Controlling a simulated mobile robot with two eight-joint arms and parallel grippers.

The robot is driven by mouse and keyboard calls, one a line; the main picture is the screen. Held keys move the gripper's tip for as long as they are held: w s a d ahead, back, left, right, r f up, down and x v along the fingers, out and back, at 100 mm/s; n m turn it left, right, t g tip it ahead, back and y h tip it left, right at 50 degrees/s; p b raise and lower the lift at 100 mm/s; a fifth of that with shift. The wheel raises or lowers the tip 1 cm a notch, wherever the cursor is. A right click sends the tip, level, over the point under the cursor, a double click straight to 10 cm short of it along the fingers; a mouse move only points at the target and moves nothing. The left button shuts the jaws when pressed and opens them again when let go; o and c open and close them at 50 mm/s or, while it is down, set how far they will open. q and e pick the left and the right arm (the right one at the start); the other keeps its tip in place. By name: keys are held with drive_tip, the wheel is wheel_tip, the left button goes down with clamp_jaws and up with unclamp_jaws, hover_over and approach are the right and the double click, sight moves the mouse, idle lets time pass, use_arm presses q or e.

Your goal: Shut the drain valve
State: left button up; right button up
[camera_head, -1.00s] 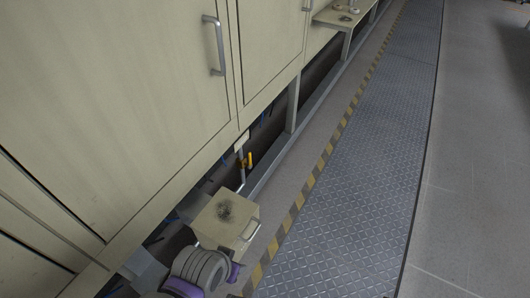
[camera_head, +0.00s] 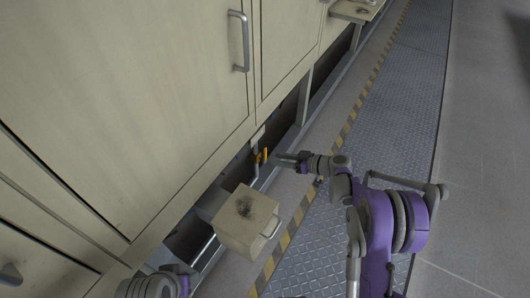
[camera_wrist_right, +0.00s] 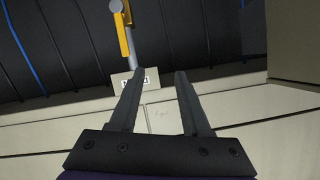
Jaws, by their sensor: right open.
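The drain valve has a yellow handle (camera_head: 265,155) on a thin grey pipe under the cabinet's lower edge. In the right wrist view the yellow handle (camera_wrist_right: 125,34) is near the top, left of centre, running roughly along the pipe. My right gripper (camera_head: 279,158) is just right of the valve in the head view. In the right wrist view the right gripper (camera_wrist_right: 160,73) is open and empty, its fingers pointing towards the dark underside. The handle is beyond the left fingertip, not between the fingers. My left gripper is out of view.
The beige cabinet (camera_head: 120,90) fills the left. The patterned metal walkway (camera_head: 395,120) is clear further back.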

sight(266, 153)
drive_tip(key=w+d+f+n+t+y, duration=0.2)
drive_tip(key=w+d+f+t+y, duration=0.15)
drive_tip(key=f, duration=0.45)
drive_tip(key=shift+h, duration=0.35)
drive_tip(key=b+x, duration=0.1)
drive_tip(key=x, duration=0.9)
drive_tip(key=shift+w+r+b, duration=0.15)
drive_tip(key=shift+b, duration=0.25)
clamp_jaws()
